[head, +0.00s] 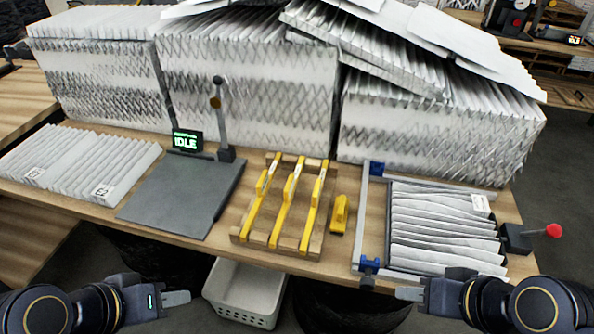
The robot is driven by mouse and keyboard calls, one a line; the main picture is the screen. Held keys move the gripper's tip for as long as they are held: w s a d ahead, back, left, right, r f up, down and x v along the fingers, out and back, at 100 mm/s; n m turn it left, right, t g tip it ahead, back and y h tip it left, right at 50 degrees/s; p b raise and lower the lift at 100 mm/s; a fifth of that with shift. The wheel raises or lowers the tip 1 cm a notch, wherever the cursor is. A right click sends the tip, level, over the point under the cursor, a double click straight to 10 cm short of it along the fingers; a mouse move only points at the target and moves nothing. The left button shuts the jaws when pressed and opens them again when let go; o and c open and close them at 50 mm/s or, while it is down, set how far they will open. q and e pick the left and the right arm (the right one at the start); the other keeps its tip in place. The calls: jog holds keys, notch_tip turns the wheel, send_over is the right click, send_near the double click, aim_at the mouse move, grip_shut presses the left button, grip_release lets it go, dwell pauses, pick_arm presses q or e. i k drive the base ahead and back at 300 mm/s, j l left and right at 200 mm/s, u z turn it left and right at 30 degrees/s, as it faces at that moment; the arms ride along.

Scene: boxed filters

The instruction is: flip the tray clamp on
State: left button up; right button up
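A metal-framed tray (365,216) with blue corner blocks lies at the right of the table and holds a white pleated filter (440,225). A black clamp (515,239) sits at the tray's right side. Its lever ends in a red knob (554,230) and points right, away from the tray. My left gripper (182,298) is in front of the table's front edge, left of a white basket, and touches nothing. My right gripper (405,293) is near the table's front edge, below the tray's front left corner and left of the clamp. The finger gaps cannot be made out.
A wooden rack with yellow bars (282,205) and a small yellow tool (339,214) lie mid-table. A grey plate with an IDLE display (187,141) is left of them. Pleated filters (75,165) lie at left. Tall filter stacks (250,90) block the back. A white basket (243,292) is below the edge.

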aim_at(552, 231)
jog(key=z, duration=0.25)
jog(key=l+u, duration=0.2)
jog(key=l, duration=0.15)
jog(key=z, duration=1.65)
jog(key=i+l, duration=0.2)
jog(key=l, duration=0.15)
jog(key=i+l, duration=0.15)
jog(key=l, duration=0.2)
jog(key=i+l, duration=0.2)
jog(key=l, duration=0.15)
jog(key=u, duration=0.05)
